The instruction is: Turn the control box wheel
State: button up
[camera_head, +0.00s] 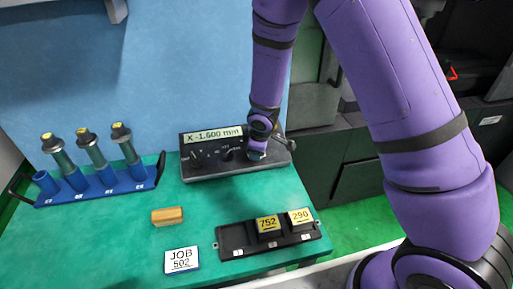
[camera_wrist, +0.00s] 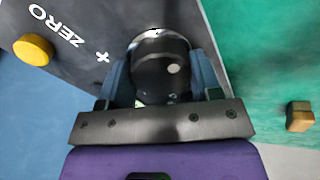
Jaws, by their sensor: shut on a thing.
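The control box (camera_head: 205,167) is dark grey and stands at the back right of the green table. Its display reads "X -1.600 mm". The wheel (camera_wrist: 160,68) is a round black disc with a pale spot on its face, on the box's panel. My gripper (camera_wrist: 162,80) is over the wheel, with one blue-grey finger on each side of it, shut on it. In the head view my gripper (camera_head: 257,152) is at the right end of the box and hides the wheel there. A yellow button (camera_wrist: 33,49) and the words "ZERO" and "X" show on the panel in the wrist view.
A blue rack (camera_head: 95,190) with several upright holders stands at the left. A wooden block (camera_head: 168,215), a "JOB 502" card (camera_head: 181,260) and a black tray (camera_head: 235,240) with yellow-labelled blocks "752" and "290" lie in front. Green table between them is clear.

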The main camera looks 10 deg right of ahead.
jog(key=o, duration=0.9)
jog(key=shift+r, duration=0.1)
jog(key=v, duration=1)
jog(key=shift+s+r, duration=0.1)
jog(key=shift+r, duration=0.2)
